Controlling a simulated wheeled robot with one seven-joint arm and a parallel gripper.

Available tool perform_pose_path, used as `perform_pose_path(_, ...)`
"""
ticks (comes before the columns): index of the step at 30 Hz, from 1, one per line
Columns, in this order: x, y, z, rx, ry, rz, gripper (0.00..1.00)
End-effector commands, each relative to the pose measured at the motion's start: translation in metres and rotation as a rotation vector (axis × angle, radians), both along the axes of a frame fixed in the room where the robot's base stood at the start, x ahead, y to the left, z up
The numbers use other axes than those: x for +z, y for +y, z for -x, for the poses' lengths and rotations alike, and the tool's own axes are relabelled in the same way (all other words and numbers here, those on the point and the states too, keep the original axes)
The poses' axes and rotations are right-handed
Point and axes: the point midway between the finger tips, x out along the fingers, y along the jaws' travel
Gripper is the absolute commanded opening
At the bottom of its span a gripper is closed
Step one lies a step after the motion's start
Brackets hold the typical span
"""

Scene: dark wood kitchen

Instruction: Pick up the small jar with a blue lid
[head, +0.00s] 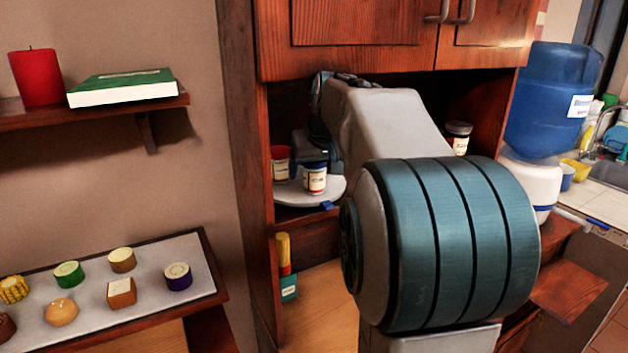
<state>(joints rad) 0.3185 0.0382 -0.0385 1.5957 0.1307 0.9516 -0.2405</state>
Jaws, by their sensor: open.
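A small jar (316,182) with a white and orange label and a dark bluish lid stands upright on a round pale tray (335,190) in the cabinet's open shelf. My gripper (312,155) is at the end of my arm inside this shelf, just above and behind the jar. It is open, and no jar is seen held in it. My forearm hides much of the gripper, so I cannot tell whether a finger touches the jar.
A red-lidded jar (280,163) stands just left on the tray. Another jar (458,137) is deeper right. Cabinet doors (360,22) hang close above my arm, and the cabinet side (245,150) bounds the left. A yellow-and-teal bottle (286,268) stands below.

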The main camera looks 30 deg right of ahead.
Motion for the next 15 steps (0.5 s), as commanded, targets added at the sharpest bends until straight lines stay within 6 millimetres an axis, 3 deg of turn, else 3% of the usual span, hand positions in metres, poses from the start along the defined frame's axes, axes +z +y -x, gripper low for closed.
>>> perform_pose_path(6,0.0003,-0.0003,-0.0007,-0.001,-0.002,0.001,0.75)
perform_pose_path(12,0.0004,-0.0003,-0.0006,-0.001,-0.002,0.001,0.2)
perform_pose_path(15,0.001,-0.0003,-0.0006,-0.001,-0.003,0.001,0.19)
